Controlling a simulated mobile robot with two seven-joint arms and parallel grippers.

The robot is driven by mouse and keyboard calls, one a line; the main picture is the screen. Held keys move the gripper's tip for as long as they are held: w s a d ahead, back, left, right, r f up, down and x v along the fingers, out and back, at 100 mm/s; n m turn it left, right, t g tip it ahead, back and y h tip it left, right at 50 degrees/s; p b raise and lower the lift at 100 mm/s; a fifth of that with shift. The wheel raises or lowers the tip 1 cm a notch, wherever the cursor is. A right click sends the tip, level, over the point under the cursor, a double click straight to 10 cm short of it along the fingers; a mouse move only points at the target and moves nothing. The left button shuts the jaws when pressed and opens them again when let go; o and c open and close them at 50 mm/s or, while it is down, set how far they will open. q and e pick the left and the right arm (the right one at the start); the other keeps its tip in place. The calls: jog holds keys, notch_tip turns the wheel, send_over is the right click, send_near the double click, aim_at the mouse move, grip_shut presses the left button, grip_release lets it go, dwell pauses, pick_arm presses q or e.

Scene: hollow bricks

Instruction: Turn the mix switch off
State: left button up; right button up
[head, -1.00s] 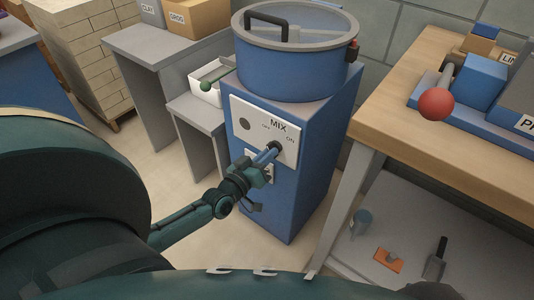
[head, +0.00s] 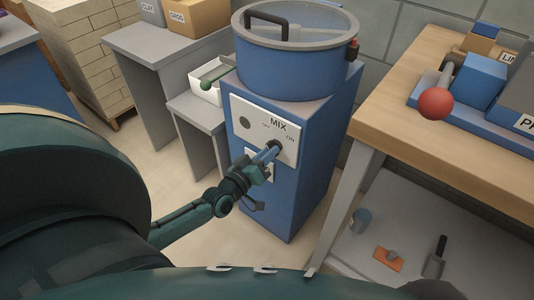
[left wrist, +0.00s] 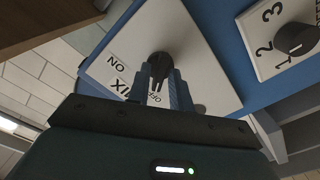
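The mix switch (head: 278,145) is a dark round knob on a white plate (head: 240,109) marked MIX, OFF and ON, on the front of the blue mixer (head: 310,165). My left gripper (head: 270,153) reaches it from the lower left, and its fingertips are at the knob. In the left wrist view the two fingers (left wrist: 162,88) lie on either side of the black handle of the mix switch (left wrist: 159,60) and look closed on it. The fingers partly hide the handle, so its exact direction is hard to tell. My right gripper is not in view.
Below the plate, a second dial with numbers (left wrist: 296,40) shows in the left wrist view. A wooden workbench (head: 400,125) with a red ball-ended lever (head: 436,104) stands right. A white tray (head: 207,88) is on a grey stand left. Floor in front is clear.

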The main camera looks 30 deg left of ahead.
pick_arm(q)
jog(key=shift+o, duration=1.1)
